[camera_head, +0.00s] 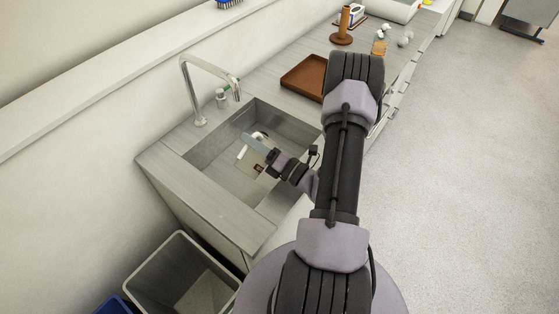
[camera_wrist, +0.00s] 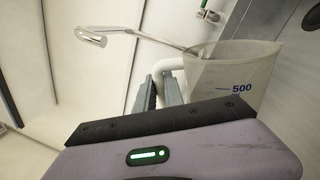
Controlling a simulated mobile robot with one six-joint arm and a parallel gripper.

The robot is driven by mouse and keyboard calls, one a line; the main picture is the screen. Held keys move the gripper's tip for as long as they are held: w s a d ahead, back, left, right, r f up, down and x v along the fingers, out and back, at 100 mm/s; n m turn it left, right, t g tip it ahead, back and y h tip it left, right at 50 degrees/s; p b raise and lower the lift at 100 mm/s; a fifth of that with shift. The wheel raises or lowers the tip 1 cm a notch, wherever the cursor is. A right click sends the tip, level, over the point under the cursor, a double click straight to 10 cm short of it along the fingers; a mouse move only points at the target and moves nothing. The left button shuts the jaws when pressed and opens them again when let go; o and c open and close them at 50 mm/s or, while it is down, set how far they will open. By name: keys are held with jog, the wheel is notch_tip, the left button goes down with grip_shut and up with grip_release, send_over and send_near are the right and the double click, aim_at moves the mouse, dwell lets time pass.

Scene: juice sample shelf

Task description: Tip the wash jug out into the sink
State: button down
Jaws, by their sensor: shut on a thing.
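The wash jug (camera_wrist: 232,75) is a translucent beaker with a blue 500 mark and a white handle, in the wrist view. My gripper (camera_wrist: 160,90) is shut on the handle, with one finger on each side of it. In the head view my gripper (camera_head: 268,153) is over the sink (camera_head: 208,146), and the jug (camera_head: 246,158) shows pale and small beside the fingers, partly hidden. Its tilt and what it holds are hard to tell. The sink is a grey metal basin set in the counter.
A metal tap (camera_head: 190,82) curves up at the sink's back edge, and its spout (camera_wrist: 90,38) shows in the wrist view. A brown tray (camera_head: 303,78) lies on the counter beyond the sink. A grey bin (camera_head: 160,262) stands below.

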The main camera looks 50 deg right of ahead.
jog(key=a+f+n+g+y+b, duration=0.1)
jog(key=a+f+n+g+b, duration=0.1)
jog(key=a+n, duration=0.9)
jog(key=n+b, duration=0.1)
jog(key=n, duration=0.1)
jog(key=shift+s+n+y, duration=0.15)
jog(key=shift+n+y, duration=0.15)
jog(key=shift+n, duration=0.1)
jog(key=shift+r, duration=0.1)
